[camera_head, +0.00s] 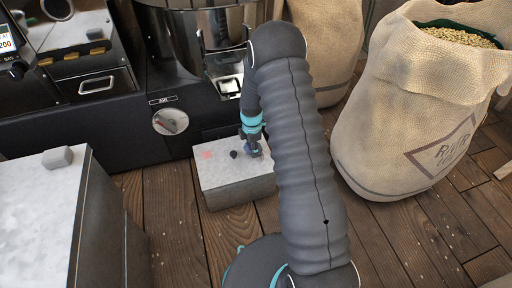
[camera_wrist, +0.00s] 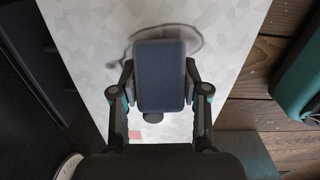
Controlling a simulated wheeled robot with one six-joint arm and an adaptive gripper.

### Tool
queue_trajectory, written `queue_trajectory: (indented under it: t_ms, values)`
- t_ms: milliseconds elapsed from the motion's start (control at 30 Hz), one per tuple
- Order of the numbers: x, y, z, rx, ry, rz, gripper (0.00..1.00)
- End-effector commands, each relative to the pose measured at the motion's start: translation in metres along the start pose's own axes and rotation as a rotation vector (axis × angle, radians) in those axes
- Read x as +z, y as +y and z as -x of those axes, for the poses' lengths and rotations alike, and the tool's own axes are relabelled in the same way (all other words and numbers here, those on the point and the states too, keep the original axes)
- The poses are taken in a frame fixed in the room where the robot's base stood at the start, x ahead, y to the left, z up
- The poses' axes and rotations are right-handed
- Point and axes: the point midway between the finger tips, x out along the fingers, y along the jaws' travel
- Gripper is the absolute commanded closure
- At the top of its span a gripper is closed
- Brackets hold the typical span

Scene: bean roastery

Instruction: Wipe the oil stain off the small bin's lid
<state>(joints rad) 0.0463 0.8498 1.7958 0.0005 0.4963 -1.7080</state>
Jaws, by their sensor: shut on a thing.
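The small bin (camera_head: 240,190) is a low grey box on the floor with a pale speckled lid (camera_head: 218,177). My gripper (camera_head: 252,148) is over the lid's right part, pointing down. In the wrist view my gripper (camera_wrist: 160,78) is shut on a dark blue-grey block (camera_wrist: 160,75), a finger on each side. The block is at or just above the lid (camera_wrist: 85,35); contact cannot be told. A thin dark curved mark (camera_wrist: 203,40), perhaps the oil stain's edge, shows around the block's far end. The block hides what lies beneath it.
A dark knob (camera_head: 233,154) and a small pink square (camera_head: 207,155) are on the lid, left of my gripper. The black roaster (camera_head: 150,125) stands behind the bin. A burlap sack (camera_head: 415,110) stands right. A counter (camera_head: 40,210) with a grey block (camera_head: 57,158) is at left.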

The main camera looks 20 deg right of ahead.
Motion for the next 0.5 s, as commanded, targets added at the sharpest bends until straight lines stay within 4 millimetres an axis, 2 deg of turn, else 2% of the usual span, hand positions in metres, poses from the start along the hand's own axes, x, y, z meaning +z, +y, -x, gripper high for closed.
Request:
queue_trajectory:
  t_ms: [300,500]
  values:
    - [-0.025,0.002,0.001,0.0,0.0,0.001,1.0]
    - [-0.029,0.004,0.002,0.0,0.0,-0.001,1.0]
